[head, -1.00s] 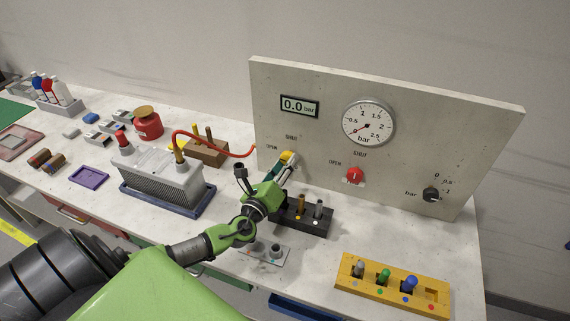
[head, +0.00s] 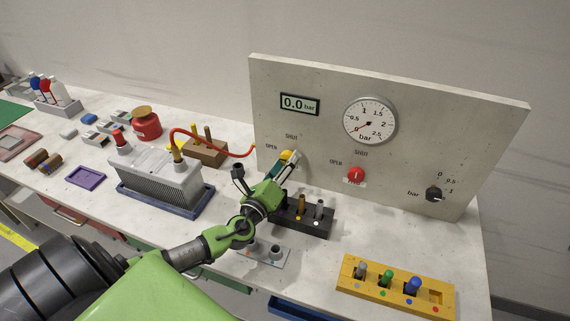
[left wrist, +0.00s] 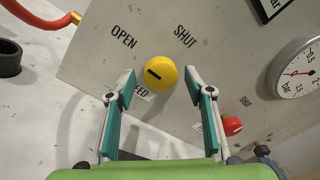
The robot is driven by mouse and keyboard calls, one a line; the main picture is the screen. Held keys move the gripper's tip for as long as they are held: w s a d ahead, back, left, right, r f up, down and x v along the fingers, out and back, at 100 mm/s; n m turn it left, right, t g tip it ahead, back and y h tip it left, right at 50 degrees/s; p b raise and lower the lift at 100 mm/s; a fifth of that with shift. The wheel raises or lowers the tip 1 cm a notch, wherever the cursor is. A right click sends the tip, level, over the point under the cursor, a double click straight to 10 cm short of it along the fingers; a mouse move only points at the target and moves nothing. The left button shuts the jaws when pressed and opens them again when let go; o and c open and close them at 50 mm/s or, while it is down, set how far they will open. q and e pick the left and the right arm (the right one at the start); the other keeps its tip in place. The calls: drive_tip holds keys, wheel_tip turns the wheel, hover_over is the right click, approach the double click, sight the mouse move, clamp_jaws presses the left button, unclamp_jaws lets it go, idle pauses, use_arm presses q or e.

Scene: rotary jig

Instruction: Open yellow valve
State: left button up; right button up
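The yellow valve (head: 288,154) is a round knob on the left part of the grey upright panel (head: 440,130). In the left wrist view the yellow valve (left wrist: 161,72) shows a short black mark on its face, left of centre. OPEN and SHUT labels stand above it, and a partly hidden label is below. My left gripper (head: 286,164) is at the valve in the head view. In the left wrist view my left gripper (left wrist: 160,82) is open, one finger on each side of the valve with gaps. I cannot tell the depth between fingertips and knob. My right gripper is not in view.
A red knob (head: 356,174) and a black knob (head: 434,194) sit farther right on the panel. The gauge (head: 370,120) needle is low and the display (head: 300,104) reads 0.0 bar. A red hose (head: 213,136) meets the panel left of the valve. A dark block (head: 316,226) stands below.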

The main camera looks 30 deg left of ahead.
use_arm(q)
drive_tip(key=shift+s, duration=0.1)
drive_tip(key=s+d, duration=0.1)
drive_tip(key=s, duration=1)
drive_tip(key=shift+s+d, duration=0.4)
drive_tip(key=shift+f, duration=0.1)
